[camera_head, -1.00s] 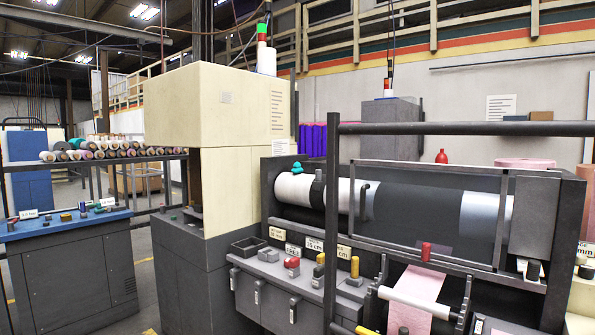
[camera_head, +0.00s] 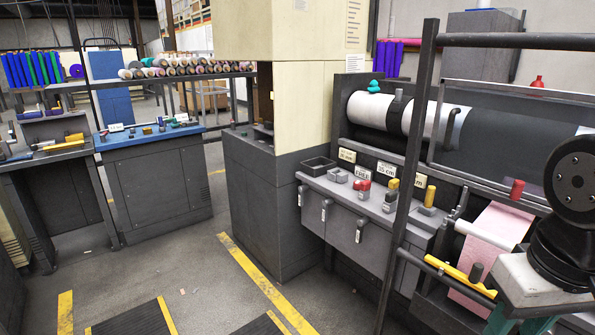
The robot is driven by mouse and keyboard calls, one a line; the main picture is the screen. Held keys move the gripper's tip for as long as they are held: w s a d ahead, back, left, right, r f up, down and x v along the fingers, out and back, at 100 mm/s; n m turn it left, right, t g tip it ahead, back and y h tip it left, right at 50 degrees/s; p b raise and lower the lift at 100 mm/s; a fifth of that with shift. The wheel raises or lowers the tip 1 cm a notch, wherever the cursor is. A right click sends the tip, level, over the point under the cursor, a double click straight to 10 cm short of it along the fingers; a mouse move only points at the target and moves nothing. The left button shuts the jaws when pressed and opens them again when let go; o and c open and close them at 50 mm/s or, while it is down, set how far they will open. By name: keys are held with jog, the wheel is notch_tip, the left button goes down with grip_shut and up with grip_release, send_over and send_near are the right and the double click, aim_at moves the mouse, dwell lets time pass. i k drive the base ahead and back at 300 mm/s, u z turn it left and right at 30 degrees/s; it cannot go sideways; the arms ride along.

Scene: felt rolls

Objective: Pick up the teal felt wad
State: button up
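A small teal felt wad (camera_head: 374,86), lumpy and stacked in shape, sits on the top left edge of the large grey roller machine (camera_head: 352,88), just above the white end of the roller (camera_head: 368,108). It looks upright and nothing covers it. Dark, rounded parts of my own arm show at the right edge, well to the right of the wad and nearer to me. My gripper's fingers do not show in this view.
A dark upright post (camera_head: 412,150) and rail stand in front of the machine. A ledge with a small open tray (camera_head: 318,165) and coloured knobs juts out below the wad. A blue-topped bench (camera_head: 150,137) stands left. Grey floor (camera_head: 210,260) is open between them.

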aim_at(373, 88)
jog(key=u, duration=0.75)
jog(key=i, duration=1.35)
jog(key=u, duration=0.4)
jog(key=i, duration=1.35)
jog(key=z, duration=1)
jog(key=i, duration=0.85)
jog(key=z, duration=0.85)
